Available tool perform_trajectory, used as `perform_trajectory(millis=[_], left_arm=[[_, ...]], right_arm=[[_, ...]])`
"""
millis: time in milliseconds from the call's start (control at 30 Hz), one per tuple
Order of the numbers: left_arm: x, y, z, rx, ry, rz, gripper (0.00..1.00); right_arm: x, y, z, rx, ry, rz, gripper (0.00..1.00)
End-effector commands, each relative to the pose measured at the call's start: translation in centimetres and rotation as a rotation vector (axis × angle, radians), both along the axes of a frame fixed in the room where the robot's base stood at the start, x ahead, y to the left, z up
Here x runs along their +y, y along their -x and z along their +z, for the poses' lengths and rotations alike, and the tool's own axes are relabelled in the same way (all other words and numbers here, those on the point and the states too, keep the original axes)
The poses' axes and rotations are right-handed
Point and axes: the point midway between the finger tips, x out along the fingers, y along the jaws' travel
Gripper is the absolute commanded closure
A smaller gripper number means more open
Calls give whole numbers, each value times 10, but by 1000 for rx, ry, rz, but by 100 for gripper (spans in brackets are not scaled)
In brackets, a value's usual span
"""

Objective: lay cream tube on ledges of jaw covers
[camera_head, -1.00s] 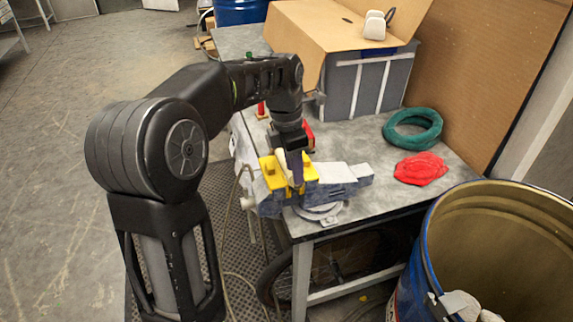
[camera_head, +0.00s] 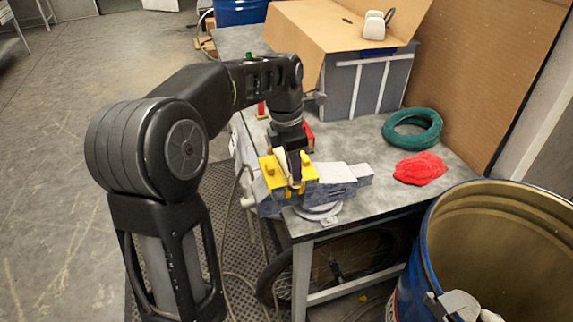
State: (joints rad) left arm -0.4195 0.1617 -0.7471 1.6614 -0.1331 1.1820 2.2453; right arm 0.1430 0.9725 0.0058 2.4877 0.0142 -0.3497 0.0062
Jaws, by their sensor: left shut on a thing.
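The yellow jaw covers (camera_head: 270,174) sit on the grey vise (camera_head: 338,175) at the near left corner of the workbench. My left gripper (camera_head: 294,180) points down over the covers from the left arm. It is shut on the cream tube (camera_head: 284,167), which shows as a small pale strip beside the fingers. The tube is between the two covers, low over them; I cannot tell whether it touches their ledges. The fingers and wrist hide much of the tube.
On the grey workbench (camera_head: 365,140) lie a green ring (camera_head: 413,142) and a red cloth (camera_head: 420,169). A grey crate (camera_head: 365,85) and cardboard stand at the back. A blue drum (camera_head: 430,245) stands open at the lower right.

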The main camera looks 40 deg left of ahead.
Motion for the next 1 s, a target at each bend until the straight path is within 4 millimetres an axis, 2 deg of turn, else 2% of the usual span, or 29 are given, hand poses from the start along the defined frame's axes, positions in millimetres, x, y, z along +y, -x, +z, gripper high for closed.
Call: perform_trajectory(millis=[200, 333, 467, 700, 767, 1000], left_arm=[[4, -1, -1, -3, -9, 5, 100], [5, -1, 7, -7, -9, 4, 100], [4, -1, 26, -9, -8, 3, 100], [2, -1, 77, -6, -4, 2, 100], [2, -1, 92, -3, -4, 3, 100], [1, 0, 101, -2, -2, 1, 100]], right_arm=[[0, 0, -1, 0, 0, 0, 59], [0, 0, -2, 0, 0, 0, 59], [0, 0, -4, -1, -1, 1, 59], [1, 0, -3, -1, -1, 1, 59], [0, 0, 11, 1, 1, -1, 59], [-3, 1, 21, 10, 5, -1, 59]])
